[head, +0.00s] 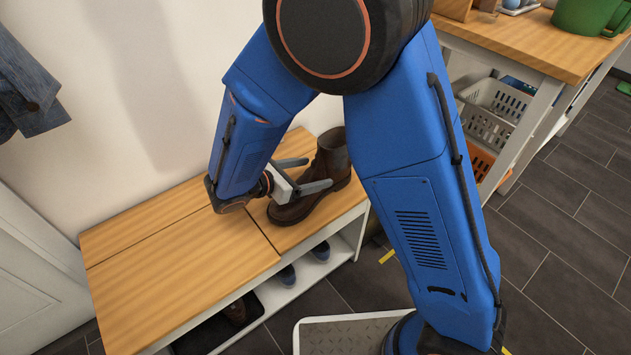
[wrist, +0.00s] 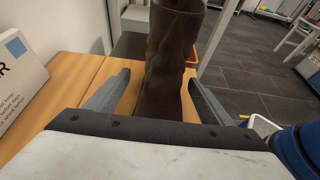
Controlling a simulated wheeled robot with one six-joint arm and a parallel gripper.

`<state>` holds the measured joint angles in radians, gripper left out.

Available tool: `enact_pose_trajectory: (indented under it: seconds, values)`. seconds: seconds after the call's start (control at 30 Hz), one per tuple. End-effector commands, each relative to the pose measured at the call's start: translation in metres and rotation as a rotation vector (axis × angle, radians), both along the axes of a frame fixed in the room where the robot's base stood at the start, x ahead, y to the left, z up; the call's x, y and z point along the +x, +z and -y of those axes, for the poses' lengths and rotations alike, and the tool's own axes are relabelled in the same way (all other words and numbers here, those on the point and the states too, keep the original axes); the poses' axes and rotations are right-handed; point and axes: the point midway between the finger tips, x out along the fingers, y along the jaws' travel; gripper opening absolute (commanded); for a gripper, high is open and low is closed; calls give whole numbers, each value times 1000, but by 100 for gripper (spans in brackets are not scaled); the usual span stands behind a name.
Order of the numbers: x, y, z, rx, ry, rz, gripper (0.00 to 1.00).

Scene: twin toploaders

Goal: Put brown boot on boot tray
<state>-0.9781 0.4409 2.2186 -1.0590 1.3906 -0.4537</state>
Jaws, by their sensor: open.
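The brown boot (head: 328,165) stands upright on the right end of the wooden bench. My gripper (head: 305,174) is open at the boot, with one finger on the near side and the other toward the wall. In the wrist view the boot's dark shaft (wrist: 168,60) rises between the two spread fingers of my gripper (wrist: 158,90), with a gap visible on the left. Touch on the right side cannot be told. A black tray (head: 206,340) lies low under the bench with a dark brown shoe or boot in it, partly hidden; it looks like the boot tray.
The wooden bench top (head: 170,265) is clear at left. A white box (wrist: 15,75) shows at left in the wrist view. A worktable (head: 500,42) with baskets stands at right. My blue arm hides part of the middle.

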Motion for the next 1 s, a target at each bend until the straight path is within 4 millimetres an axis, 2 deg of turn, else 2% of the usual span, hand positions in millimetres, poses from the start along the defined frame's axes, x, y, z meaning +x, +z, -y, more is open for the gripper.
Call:
enact_pose_trajectory:
  seconds: [0.17,0.5,0.73,0.77,1.0]
  values:
    - [4,-4,8,0,-1,0,75]
    - [21,-21,41,0,-1,0,75]
    - [22,-22,42,1,0,1,75]
    - [22,-22,42,1,0,0,72]
    - [22,-22,42,1,0,1,15]
